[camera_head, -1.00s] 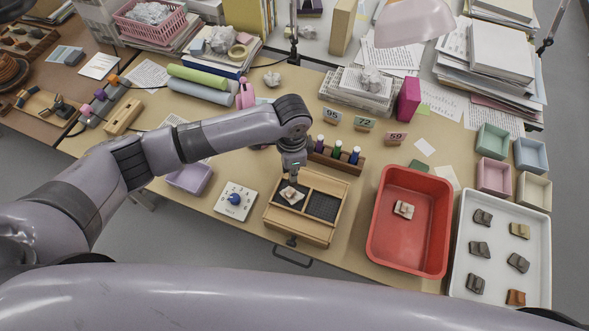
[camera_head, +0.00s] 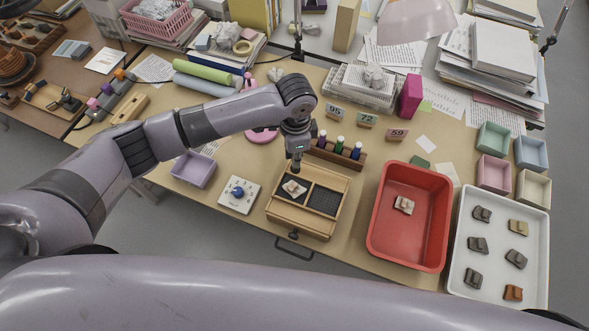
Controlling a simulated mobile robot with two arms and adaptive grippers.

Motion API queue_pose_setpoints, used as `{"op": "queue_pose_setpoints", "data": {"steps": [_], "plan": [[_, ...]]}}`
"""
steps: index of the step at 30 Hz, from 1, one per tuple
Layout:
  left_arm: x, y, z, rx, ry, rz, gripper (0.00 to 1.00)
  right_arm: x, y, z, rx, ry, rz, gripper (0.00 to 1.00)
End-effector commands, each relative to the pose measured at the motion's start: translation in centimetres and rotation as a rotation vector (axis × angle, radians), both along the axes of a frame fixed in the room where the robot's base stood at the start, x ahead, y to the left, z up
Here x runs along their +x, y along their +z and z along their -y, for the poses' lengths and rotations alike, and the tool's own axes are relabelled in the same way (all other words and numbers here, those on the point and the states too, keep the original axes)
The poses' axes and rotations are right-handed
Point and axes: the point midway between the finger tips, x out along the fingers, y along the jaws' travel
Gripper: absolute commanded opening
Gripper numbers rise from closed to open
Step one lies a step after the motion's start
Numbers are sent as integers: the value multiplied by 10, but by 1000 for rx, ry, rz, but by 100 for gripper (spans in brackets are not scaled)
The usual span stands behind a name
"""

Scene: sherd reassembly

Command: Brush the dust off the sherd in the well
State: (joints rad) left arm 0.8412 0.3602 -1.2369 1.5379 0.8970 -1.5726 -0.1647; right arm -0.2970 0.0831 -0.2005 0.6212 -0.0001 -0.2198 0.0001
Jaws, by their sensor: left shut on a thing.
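A pale sherd (camera_head: 293,188) lies on the dark lining of the left well in a wooden two-well box (camera_head: 300,221). The box's right well (camera_head: 324,201) is dark and empty. My left gripper (camera_head: 296,164) points down just behind the sherd, at the back edge of the box. It is shut on a small dark thing, seemingly the brush, which is hard to make out at this size. A gap seems to show between its tip and the sherd. Dust on the sherd is too fine to see. My right gripper is not in view.
A rack with several small bottles (camera_head: 338,147) stands close behind the box. A white dial unit (camera_head: 239,194) is to the left. A red tub (camera_head: 382,243) with one sherd and a white tray (camera_head: 497,290) with several sherds are to the right.

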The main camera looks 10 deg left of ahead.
Motion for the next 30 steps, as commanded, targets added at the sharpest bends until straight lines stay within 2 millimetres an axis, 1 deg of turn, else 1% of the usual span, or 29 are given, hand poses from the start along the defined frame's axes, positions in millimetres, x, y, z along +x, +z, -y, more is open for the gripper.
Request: {"op": "queue_pose_setpoints", "data": {"steps": [3,10,14,20,30], "plan": [[0,0,0,0,0,0,0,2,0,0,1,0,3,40],[0,0,0,0,0,0,0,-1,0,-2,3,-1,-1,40],[0,-4,0,-1,0,-1,0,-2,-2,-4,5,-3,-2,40],[0,-19,0,-2,2,0,0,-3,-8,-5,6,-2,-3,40],[0,-54,0,-8,1,-1,0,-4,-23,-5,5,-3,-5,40]]}}
